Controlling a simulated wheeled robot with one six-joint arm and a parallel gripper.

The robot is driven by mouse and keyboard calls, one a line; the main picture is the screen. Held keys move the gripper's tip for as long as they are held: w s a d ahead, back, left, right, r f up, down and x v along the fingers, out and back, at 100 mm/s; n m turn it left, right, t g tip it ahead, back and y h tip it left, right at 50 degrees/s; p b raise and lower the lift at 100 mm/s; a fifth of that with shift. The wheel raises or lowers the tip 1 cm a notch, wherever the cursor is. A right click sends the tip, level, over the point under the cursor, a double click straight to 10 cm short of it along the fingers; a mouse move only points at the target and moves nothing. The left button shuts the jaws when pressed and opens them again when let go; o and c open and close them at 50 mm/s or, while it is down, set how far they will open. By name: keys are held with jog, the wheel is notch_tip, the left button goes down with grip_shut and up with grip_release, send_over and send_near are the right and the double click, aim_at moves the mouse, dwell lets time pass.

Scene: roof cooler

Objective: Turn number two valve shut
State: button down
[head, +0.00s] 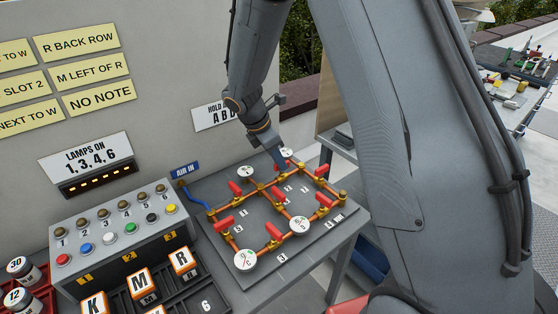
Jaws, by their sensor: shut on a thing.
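A dark valve board (225,258) on a table carries copper pipes with brass joints, several red valve handles (277,193) and white round gauges (246,260). Small white number plates (238,229) lie beside the pipes; most are too small to read, and I cannot make out which one is number two. My gripper (280,163) reaches down to the back of the board, beside the rear gauge (287,152). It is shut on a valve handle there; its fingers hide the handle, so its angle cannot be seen.
A blue hose runs from the AIR IN sign (185,169) to the board's left corner. A button box (120,240) and lettered blocks (138,282) stand at the left. My arm covers the right side of the view. Free room shows at the board's front edge.

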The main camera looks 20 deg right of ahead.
jog(key=shift+m, duration=0.4)
jog(key=m, duration=0.1)
jog(key=m+g, duration=0.1)
jog(key=shift+w+m, duration=0.2)
jog(key=shift+m, duration=0.2)
jog(key=m+g, duration=0.1)
jog(key=m, duration=0.2)
jog(key=shift+w+m+g, duration=0.2)
jog(key=shift+m+g, duration=0.1)
jog(key=shift+g, duration=0.1)
jog(key=m, duration=0.2)
jog(key=m+g+y+b, duration=0.1)
jog(key=m, duration=0.1)
jog(key=shift+w+d+m, duration=0.1)
jog(key=shift+d+m, duration=0.1)
jog(key=shift+m, duration=0.1)
jog(key=shift+d+m+g+y+b, duration=0.1)
jog(key=shift+m+g+y+b, duration=0.4)
jog(key=shift+m, duration=1.1)
jog(key=shift+y, duration=0.3)
jog(key=c, duration=1.8)
grip_release()
